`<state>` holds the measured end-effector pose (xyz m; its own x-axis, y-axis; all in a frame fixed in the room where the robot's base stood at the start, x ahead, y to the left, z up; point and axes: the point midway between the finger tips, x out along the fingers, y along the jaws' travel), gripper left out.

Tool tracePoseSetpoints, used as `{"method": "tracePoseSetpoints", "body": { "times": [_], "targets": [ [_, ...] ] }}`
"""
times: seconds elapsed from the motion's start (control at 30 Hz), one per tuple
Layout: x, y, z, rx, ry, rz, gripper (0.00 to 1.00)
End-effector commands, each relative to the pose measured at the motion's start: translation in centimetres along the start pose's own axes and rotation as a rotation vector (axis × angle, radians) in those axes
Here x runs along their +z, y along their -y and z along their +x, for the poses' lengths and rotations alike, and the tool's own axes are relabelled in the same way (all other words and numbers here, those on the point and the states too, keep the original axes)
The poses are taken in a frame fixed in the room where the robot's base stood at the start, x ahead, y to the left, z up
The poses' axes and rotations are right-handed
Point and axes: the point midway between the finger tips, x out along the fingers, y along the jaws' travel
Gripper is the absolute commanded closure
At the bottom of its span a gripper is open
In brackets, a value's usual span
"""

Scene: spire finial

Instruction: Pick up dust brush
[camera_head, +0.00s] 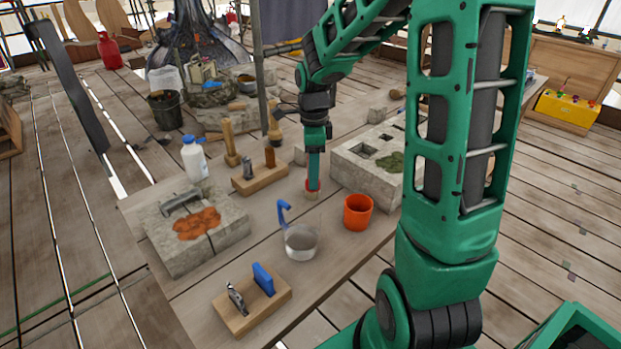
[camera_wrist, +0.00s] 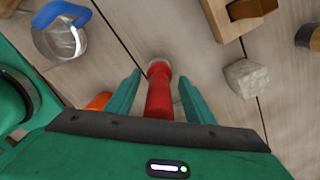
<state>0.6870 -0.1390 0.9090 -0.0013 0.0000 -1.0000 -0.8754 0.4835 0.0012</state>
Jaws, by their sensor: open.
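My gripper (camera_head: 314,178) points down over the bench, with its two fingers open in the wrist view (camera_wrist: 158,82). Between the fingers is a red, rounded handle-like thing with a pale tan end, which looks like the dust brush (camera_wrist: 159,95). A gap shows on both sides of it near the fingertips. In the head view only its low part, the dust brush's tan and red end (camera_head: 312,194), shows below the fingers, at the bench top. Its upper part is hidden by my gripper.
An orange cup (camera_head: 357,212) stands close at the right, and a clear pot with a blue handle (camera_head: 300,242) in front. A wooden tool block (camera_head: 262,179) is at the left. A stone block (camera_head: 352,172) with recesses lies behind right. A small stone cube (camera_wrist: 247,78) is nearby.

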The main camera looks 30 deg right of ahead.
Motion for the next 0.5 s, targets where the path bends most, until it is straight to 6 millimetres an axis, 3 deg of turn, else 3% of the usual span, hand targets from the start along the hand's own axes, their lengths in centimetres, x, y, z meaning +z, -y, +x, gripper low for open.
{"method": "tracePoseSetpoints", "body": {
  "times": [0.03,0.2,0.5],
  "targets": [
    [-0.01,0.00,-0.02,0.000,0.000,0.000,0.59],
    [-0.01,0.01,-0.03,0.000,0.000,0.000,0.99],
    [-0.02,0.03,-0.14,-0.001,0.000,0.001,0.99]
  ]
}}
